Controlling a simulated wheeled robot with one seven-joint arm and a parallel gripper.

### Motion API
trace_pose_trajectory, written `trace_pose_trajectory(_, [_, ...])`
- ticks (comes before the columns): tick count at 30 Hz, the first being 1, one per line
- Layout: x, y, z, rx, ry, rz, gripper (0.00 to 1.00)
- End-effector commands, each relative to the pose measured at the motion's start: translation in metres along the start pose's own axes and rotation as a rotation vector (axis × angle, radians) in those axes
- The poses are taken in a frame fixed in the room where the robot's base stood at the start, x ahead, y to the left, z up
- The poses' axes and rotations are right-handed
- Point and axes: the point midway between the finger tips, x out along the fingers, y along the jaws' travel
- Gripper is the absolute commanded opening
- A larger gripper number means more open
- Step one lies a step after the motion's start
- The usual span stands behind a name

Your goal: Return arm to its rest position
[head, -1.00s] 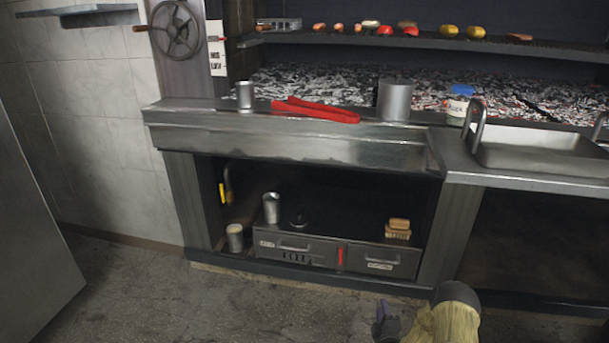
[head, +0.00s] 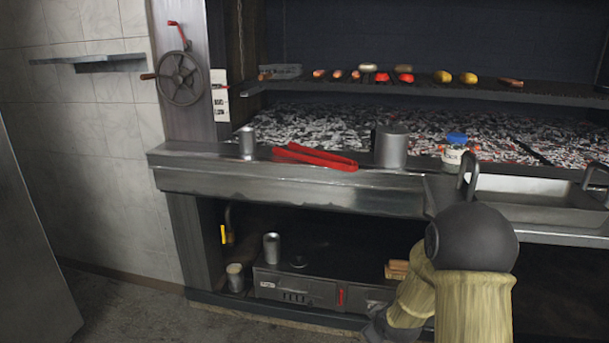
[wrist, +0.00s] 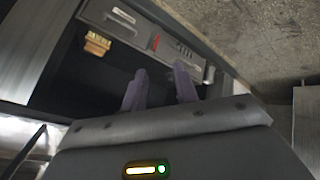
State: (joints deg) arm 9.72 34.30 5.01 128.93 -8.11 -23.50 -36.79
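My arm shows at the lower right in the head view, with a black rounded joint and straw-coloured sleeves. It is bent in front of the grill counter. In the wrist view, the two purple fingers of my gripper (wrist: 160,88) stand apart with nothing between them.
The counter (head: 220,180) runs across the front. Red tongs (head: 315,157), a metal pot (head: 391,148), a metal cup (head: 247,142) and a blue-lidded jar (head: 455,148) stand along it. The floor (head: 130,310) at lower left is clear.

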Motion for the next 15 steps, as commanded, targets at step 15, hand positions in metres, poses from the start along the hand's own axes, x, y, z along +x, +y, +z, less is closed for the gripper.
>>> trace_pose_trajectory(15, [-0.181,-0.055,0.023,0.485,-0.342,-0.110,0.30])
